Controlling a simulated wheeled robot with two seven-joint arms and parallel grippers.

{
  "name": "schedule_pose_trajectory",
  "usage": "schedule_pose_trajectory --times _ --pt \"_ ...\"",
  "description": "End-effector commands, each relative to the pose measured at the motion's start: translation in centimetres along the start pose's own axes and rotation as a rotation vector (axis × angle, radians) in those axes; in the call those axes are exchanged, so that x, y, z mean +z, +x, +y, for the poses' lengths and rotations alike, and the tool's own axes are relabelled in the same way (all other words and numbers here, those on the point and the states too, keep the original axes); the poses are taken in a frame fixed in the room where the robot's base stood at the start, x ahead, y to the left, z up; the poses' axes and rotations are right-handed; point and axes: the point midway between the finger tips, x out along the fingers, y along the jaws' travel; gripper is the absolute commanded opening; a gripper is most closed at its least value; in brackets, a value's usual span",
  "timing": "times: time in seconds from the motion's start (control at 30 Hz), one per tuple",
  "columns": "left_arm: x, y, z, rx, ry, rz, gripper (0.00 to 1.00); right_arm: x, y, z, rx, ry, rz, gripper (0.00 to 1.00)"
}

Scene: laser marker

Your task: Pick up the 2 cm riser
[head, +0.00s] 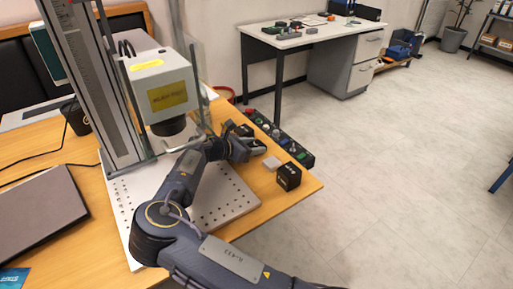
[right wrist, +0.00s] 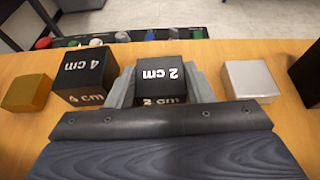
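The 2 cm riser (right wrist: 161,80) is a black block with white "2 cm" lettering on its top and front. In the right wrist view it sits between the two fingers of my right gripper (right wrist: 160,90). The fingers lie along its left and right sides, with no clear gap visible. I cannot tell whether its underside is clear of the table. In the head view my right gripper (head: 246,149) is low at the right edge of the wooden table, and the riser is mostly hidden there. My left gripper is not in view.
A black 4 cm block (right wrist: 85,78) and a brass-coloured block (right wrist: 27,93) stand left of the riser. A silver block (right wrist: 249,79) stands to its right. Another black block (head: 289,176) is near the table edge. The laser marker head (head: 163,90) overhangs a perforated plate (head: 226,205).

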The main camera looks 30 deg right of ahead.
Motion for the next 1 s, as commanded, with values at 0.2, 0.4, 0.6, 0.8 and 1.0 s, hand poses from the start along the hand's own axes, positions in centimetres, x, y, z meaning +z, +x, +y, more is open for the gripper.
schedule_pose_trajectory --times 0.2,0.4,0.6,0.8,1.0 --pt "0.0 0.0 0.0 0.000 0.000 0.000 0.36 0.0 0.0 0.0 0.000 0.000 0.000 0.21" --pt "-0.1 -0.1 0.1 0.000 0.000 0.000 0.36 0.4 -0.2 0.0 0.000 0.002 0.001 0.21" --pt "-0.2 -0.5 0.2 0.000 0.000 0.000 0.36 2.3 -0.9 0.0 0.001 0.003 0.002 0.21" --pt "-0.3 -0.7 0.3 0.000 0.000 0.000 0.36 2.4 -3.6 0.1 0.003 -0.003 0.001 0.21" --pt "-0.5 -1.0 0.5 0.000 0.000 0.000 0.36 0.5 -8.4 0.1 0.005 -0.003 0.002 0.21"
